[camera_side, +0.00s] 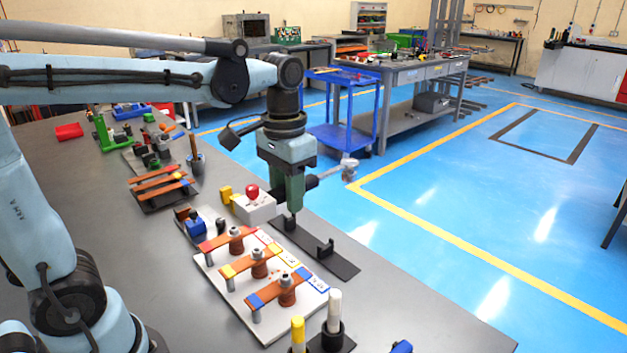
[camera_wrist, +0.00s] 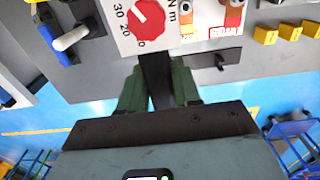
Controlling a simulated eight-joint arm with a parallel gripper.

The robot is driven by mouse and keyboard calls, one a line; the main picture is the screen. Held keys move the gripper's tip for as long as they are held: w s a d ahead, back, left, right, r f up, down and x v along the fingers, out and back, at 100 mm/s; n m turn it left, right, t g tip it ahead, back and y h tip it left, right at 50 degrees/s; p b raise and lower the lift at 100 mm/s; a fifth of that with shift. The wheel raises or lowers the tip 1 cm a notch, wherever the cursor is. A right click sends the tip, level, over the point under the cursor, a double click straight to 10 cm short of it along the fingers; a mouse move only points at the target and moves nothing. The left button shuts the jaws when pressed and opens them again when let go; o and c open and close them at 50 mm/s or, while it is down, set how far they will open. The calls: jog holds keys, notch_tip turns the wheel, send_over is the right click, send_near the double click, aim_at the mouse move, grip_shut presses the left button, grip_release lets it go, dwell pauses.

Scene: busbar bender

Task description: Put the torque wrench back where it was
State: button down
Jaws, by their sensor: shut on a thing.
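My gripper (camera_side: 291,196) points down beyond the white dial box, above the far end of the black cradle plate (camera_side: 335,263). It is shut on the torque wrench (camera_side: 335,171), whose dark handle and silver head stick out to the right of the fingers. The cradle has small upright brackets; one (camera_side: 325,247) stands clear near its front end. The wrench looks raised above the plate. In the wrist view the green fingers (camera_wrist: 158,88) have a dark bar between them, probably the handle; the wrench's head is not visible there.
The white box with a red knob (camera_side: 252,192) stands close left of my gripper. A white board (camera_side: 222,283) with copper busbars lies in front. Yellow and white markers (camera_side: 334,311) stand upright near the front. The table's right edge is close; blue floor lies beyond.

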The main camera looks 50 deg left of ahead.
dwell(0.9)
jog(key=shift+w+d+f+n, duration=0.2)
jog(key=shift+w+n, duration=0.05)
jog(key=shift+n, duration=0.3)
jog(key=shift+w+d+f+n, duration=0.15)
jog(key=shift+w+d+n, duration=0.05)
jog(key=shift+n, duration=0.35)
jog(key=w+d+f+n, duration=0.4)
jog(key=d+f+n, duration=0.1)
jog(key=n, duration=1)
jog(key=shift+w+d+f+n, duration=0.15)
jog(key=shift+d+f+n, duration=0.25)
jog(key=shift+d, duration=0.2)
jog(key=w+a+f, duration=0.1)
jog(key=a+f, duration=0.1)
jog(key=a, duration=0.1)
jog(key=w+a+f, duration=0.2)
jog(key=a, duration=0.2)
jog(key=w+a+f, duration=0.2)
jog(key=a+f, duration=0.1)
jog(key=shift+a, duration=0.15)
jog(key=shift+w+f, duration=0.1)
jog(key=shift+f, duration=1.7)
jog(key=shift+f, duration=0.1)
jog(key=c, duration=0.8)
grip_release()
